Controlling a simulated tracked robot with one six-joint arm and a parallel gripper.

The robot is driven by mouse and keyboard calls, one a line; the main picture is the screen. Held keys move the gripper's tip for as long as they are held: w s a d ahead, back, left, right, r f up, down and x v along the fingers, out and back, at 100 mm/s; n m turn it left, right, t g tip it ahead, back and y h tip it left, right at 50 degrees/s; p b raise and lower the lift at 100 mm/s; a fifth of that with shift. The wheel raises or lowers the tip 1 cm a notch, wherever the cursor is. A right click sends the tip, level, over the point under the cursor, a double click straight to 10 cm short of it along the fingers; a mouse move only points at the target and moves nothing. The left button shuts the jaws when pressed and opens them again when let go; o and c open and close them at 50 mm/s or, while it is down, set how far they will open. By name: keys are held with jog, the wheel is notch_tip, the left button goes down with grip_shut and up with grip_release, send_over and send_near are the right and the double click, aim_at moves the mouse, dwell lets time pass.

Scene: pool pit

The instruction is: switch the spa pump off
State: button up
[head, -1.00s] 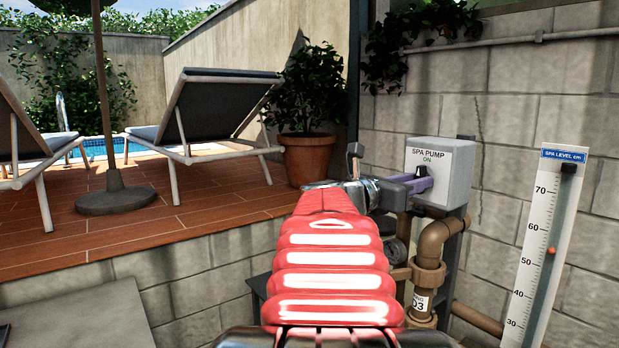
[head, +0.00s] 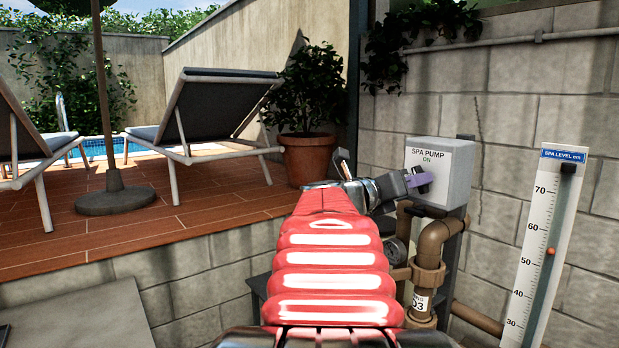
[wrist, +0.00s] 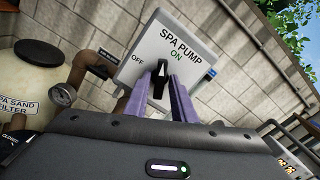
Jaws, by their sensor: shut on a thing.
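The spa pump switch box (head: 455,167) is a light grey box on the block wall, at the right of centre in the head view. In the wrist view its face (wrist: 187,58) reads SPA PUMP, with ON above the black knob (wrist: 162,74) and OFF to the left. The knob points up toward ON. My gripper (head: 420,180) is at the box face, its purple fingers on either side of the knob. In the wrist view my gripper (wrist: 163,88) is shut on the knob. In the head view the fingers mostly hide the knob.
Brown pipes (head: 432,248) run below the box. A spa level gauge (head: 545,240) stands at the right. A sand filter tank (wrist: 32,85) with a pressure gauge (wrist: 62,94) is left in the wrist view. A potted plant (head: 305,155) stands on the raised deck.

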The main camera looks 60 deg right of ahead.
jog(key=n, duration=1.3)
jog(key=shift+f, duration=0.15)
jog(key=o, duration=0.7)
jog(key=shift+o, duration=0.6)
jog(key=shift+a, duration=0.1)
jog(key=v, duration=0.6)
jog(key=shift+w+a, duration=0.25)
jog(key=shift+a, duration=0.1)
